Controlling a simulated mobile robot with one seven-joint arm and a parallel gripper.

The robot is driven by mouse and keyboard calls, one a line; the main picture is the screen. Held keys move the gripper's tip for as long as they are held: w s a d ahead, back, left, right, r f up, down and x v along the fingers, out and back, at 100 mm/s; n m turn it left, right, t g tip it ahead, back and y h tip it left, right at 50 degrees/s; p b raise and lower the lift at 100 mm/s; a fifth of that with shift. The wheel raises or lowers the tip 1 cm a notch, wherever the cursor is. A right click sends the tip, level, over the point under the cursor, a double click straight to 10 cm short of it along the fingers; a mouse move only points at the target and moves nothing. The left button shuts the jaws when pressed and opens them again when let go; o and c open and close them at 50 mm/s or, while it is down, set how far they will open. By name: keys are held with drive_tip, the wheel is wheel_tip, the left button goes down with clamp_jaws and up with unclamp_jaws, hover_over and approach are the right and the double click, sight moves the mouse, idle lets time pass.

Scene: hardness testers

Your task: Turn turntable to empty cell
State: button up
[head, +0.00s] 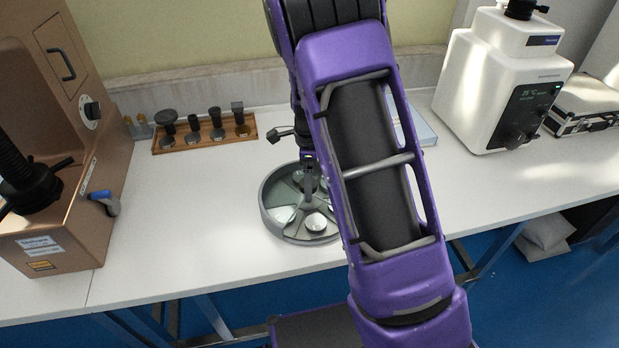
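A round grey turntable (273,222) with a dark rim stands on the white bench in the middle of the head view. Its top is split into cells, and several shiny round metal pieces (316,222) lie in them. My purple arm covers its right side, so some cells are hidden. My gripper (307,190) points down over the turntable's middle, at or just above its hub. The fingers are small and dark here, so I cannot tell whether they are open or touching the turntable.
A brown hardness tester (75,215) stands at the left. A wooden rack (235,134) with several dark-handled parts lies behind the turntable. A white tester (497,80) and a metal case (585,105) stand at the right. The bench (190,220) is clear left of the turntable.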

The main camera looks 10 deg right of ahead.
drive_tip(key=shift+r, duration=0.1)
wheel_tip(320, 180, up, 17)
drive_tip(key=p, duration=0.1)
idle(0.4)
drive_tip(key=shift+r, duration=0.1)
